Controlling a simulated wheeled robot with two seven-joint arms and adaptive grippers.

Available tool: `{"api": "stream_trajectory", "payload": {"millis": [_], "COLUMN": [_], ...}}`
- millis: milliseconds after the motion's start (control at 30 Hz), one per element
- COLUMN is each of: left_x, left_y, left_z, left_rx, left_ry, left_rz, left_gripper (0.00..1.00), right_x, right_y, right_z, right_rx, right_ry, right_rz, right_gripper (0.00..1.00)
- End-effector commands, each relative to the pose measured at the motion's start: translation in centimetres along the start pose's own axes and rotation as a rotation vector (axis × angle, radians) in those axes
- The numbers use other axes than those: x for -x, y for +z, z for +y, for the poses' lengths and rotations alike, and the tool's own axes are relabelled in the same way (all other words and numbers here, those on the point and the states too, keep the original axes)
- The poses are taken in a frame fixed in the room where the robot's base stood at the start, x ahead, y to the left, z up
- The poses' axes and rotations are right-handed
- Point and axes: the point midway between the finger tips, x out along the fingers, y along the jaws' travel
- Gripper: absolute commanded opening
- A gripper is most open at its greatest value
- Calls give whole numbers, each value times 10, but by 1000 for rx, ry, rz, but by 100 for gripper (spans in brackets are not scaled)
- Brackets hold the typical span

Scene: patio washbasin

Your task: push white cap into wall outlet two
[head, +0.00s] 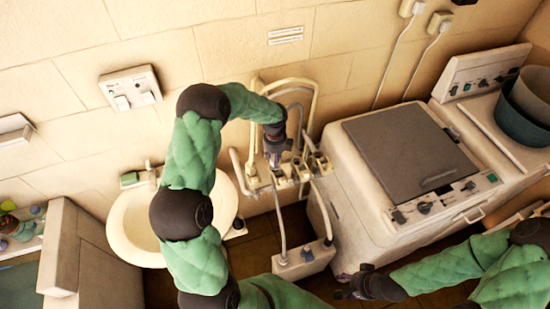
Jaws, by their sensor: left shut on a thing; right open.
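My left arm in its green sleeve reaches up from the bottom and bends right. Its dark gripper (275,157) points down at a cream pipe fitting (285,178) with several stubs and hoses, against the wall. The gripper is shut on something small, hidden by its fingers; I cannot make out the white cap. I cannot tell whether the held thing touches the fitting. Which opening is wall outlet two is not clear. My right gripper (350,287) is open, low in front of the washing machine, and looks empty.
A washing machine (335,165) with a dark grey lid stands right of the fitting. A round basin (125,225) is left, partly behind my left arm. A switch plate (131,88) and corded plugs (438,22) are on the wall. A pale box with hoses (303,262) sits below the fitting.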

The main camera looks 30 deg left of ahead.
Motion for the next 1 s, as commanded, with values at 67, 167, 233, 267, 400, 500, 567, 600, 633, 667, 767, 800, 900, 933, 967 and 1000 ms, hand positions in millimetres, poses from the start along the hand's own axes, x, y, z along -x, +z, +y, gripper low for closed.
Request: {"api": "stream_trajectory", "payload": {"millis": [67, 167, 233, 267, 400, 500, 567, 600, 633, 667, 767, 800, 900, 933, 967, 1000], "left_x": [-1, -3, -4, -5, -7, -9, -10, -10, -11, -12, -12, -12, -12, -12, -12, -12], "left_y": [0, 0, 0, 0, 0, 0, 0, 0, 0, 0, 0, 0, 0, 0, 0, 0], "left_z": [0, 0, 0, 0, 0, 0, 0, 0, 0, 0, 0, 0, 0, 0, 0, 0], "left_rx": [0, 0, 0, 0, 0, 0, 0, 0, 0, 0, 0, 0, 0, 0, 0, 0], "left_ry": [0, 0, 0, 0, 0, 0, 0, 0, 0, 0, 0, 0, 0, 0, 0, 0], "left_rz": [0, 0, 0, 0, 0, 0, 0, 0, 0, 0, 0, 0, 0, 0, 0, 0], "left_gripper": [7, 7, 7, 7, 7, 7, 7, 7, 7, 7, 45, 45, 45, 45, 45, 45], "right_x": [-1, -2, -3, -3, -5, -6, -6, -7, -7, -7, -7, -7, -7, -7, -7, -7], "right_y": [0, 0, 0, 0, 0, 0, 0, 0, 0, 0, 0, 0, 0, 0, 0, 0], "right_z": [0, 1, 1, 1, 2, 2, 2, 2, 2, 3, 3, 3, 3, 3, 3, 3], "right_rx": [0, 0, 0, 0, 0, 0, 0, 0, 0, 0, 0, 0, 0, 0, 0, 0], "right_ry": [0, 0, 0, 0, 0, 0, 0, 0, 0, 0, 0, 0, 0, 0, 0, 0], "right_rz": [0, 0, 0, 0, 0, 0, 0, 0, 0, 0, 0, 0, 0, 0, 0, 0], "right_gripper": [50, 50, 50, 50, 50, 50, 50, 50, 50, 50, 50, 50, 50, 50, 50, 50]}}
